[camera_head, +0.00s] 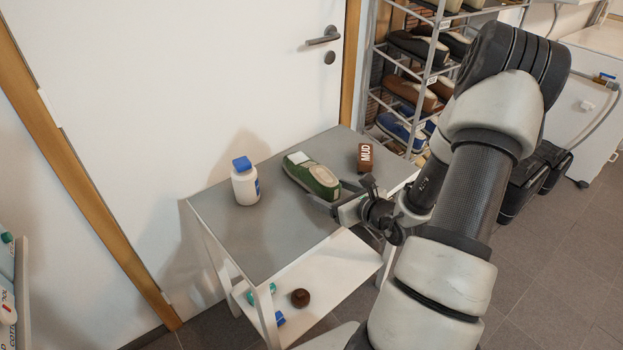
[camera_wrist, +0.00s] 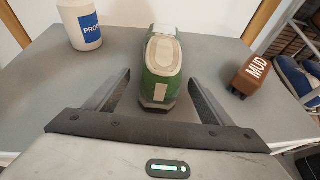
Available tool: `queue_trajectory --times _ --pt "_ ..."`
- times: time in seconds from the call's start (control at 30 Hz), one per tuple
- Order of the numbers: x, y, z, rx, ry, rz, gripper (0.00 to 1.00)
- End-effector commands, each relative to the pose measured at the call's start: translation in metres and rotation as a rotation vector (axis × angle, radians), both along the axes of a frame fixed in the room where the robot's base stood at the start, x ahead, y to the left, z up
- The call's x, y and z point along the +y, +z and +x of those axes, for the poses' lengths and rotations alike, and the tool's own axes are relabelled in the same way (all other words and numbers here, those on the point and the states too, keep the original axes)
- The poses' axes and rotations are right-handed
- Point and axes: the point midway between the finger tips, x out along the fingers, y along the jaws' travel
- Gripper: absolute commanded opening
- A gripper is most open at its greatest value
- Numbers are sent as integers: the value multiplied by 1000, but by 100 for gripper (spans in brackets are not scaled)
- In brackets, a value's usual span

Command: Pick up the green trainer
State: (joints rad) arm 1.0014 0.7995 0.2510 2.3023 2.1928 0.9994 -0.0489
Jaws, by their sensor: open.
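The green trainer (camera_head: 311,174) with a beige tongue area lies on the grey top of a small table (camera_head: 262,232). In the wrist view the trainer (camera_wrist: 162,66) points away from me, with its near end between my two fingers. My gripper (camera_head: 334,195) is at the trainer's near right end. In the wrist view my gripper (camera_wrist: 160,88) is open, one finger on each side of the trainer, with gaps on both sides.
A white bottle with a blue cap (camera_head: 245,182) stands left of the trainer. A brown block marked MUD (camera_head: 365,157) stands to its right. A shoe rack (camera_head: 414,80) holds several shoes behind. A white door (camera_head: 200,80) backs the table. The table's front left is clear.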

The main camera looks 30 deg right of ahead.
Motion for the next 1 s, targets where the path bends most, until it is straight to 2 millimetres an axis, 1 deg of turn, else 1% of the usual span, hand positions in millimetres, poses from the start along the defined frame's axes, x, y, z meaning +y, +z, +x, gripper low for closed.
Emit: queue_trajectory --times 0.03,0.13,0.2,0.37,0.47,0.6,0.67,0.7,0.9,1.0 --pt "2 -6 8 -2 3 1 75" --pt "4 -10 19 -1 2 0 75" --pt "4 -10 22 0 1 0 75" --pt "4 -10 22 0 0 0 75" --pt "4 -10 22 0 0 0 60" --pt "4 -10 22 0 0 0 36" --pt "4 -10 22 0 0 -1 26" --pt "4 -9 22 -2 0 -1 23" --pt "4 -7 22 -2 1 -2 23" --pt "3 2 23 -4 1 -3 23"
